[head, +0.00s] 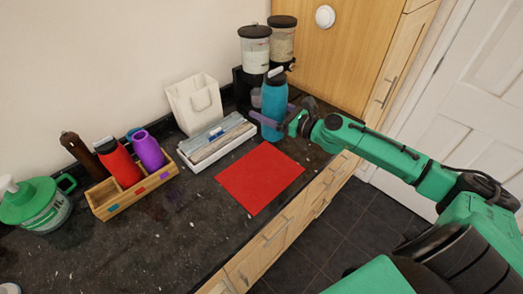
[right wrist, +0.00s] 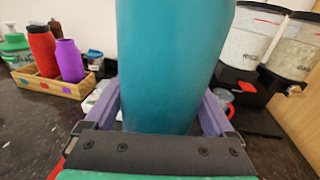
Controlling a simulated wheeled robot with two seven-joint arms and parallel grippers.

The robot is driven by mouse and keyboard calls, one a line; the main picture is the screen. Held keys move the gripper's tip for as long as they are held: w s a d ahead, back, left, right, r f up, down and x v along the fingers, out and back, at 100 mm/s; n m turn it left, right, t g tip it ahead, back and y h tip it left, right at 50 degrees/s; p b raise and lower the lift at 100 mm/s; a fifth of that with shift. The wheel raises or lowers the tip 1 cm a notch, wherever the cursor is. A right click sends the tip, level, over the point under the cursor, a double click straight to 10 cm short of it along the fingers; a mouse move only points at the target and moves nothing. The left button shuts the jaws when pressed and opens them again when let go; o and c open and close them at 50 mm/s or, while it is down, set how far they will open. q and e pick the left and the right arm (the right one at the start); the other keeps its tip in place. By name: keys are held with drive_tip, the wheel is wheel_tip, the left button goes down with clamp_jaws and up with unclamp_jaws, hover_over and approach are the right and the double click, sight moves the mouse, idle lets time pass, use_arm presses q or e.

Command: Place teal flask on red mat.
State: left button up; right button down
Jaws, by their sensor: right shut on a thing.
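The teal flask (head: 273,105) stands upright in the head view, behind the far right part of the red mat. My right gripper (head: 276,116) is shut on the flask, with a purple finger on each side. In the right wrist view the flask (right wrist: 175,65) fills the middle between the fingers. Whether its base touches the counter is hard to tell. The red mat (head: 258,178) lies flat and bare on the dark counter, near its front edge. Only a sliver of red shows in the right wrist view. My left gripper is not in view.
A white tray (head: 187,160) with a grey item lies left of the flask, before a white container (head: 195,104). A wooden rack (head: 105,210) holds a red flask (head: 118,163) and a purple flask (head: 149,151). Two dispensers (head: 256,50) stand behind. Dark counter (head: 150,240) is clear at front left.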

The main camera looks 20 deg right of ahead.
wheel_tip(320, 180, down, 6)
drive_tip(key=shift+w+f+b, duration=0.15)
drive_tip(key=shift+b, duration=0.55)
drive_tip(key=f, duration=0.2)
drive_tip(key=f+b, duration=0.1)
drive_tip(key=f, duration=0.3)
drive_tip(key=shift+w+a+f, duration=0.15)
drive_tip(key=shift+w+a, duration=0.1)
drive_tip(key=shift+w, duration=0.1)
drive_tip(key=shift+s+f, duration=0.15)
drive_tip(key=shift+f, duration=0.05)
unclamp_jaws()
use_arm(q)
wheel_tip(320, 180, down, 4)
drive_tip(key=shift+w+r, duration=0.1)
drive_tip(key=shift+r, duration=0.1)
